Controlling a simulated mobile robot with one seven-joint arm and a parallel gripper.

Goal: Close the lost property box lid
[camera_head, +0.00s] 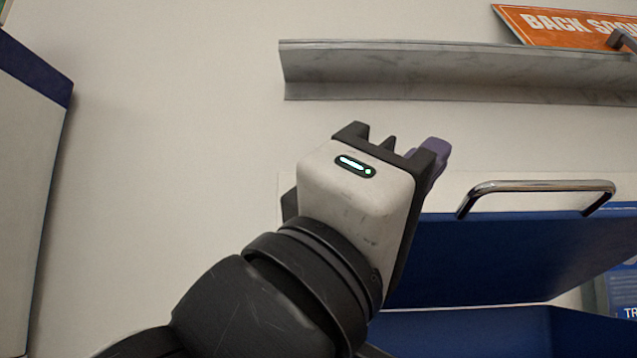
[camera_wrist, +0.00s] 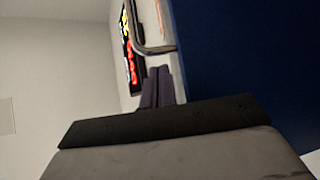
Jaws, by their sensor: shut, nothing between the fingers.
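The lost property box (camera_head: 470,335) is dark blue and stands at the lower right of the head view. Its blue lid (camera_head: 510,255) is raised, with a gap between its lower edge and the box. A chrome bar handle (camera_head: 536,187) is on the lid's upper edge. My gripper (camera_head: 433,158) is shut and empty, beside the lid's upper left corner and left of the handle. In the wrist view the shut fingers (camera_wrist: 157,86) are beside the lid (camera_wrist: 240,60), with the handle (camera_wrist: 150,48) beyond them. Whether they touch the lid is unclear.
A grey marbled ledge (camera_head: 460,72) runs along the wall above the lid. An orange sign (camera_head: 560,24) is at the upper right. A white and blue panel (camera_head: 30,180) stands at the left. The wall between it and my arm is bare.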

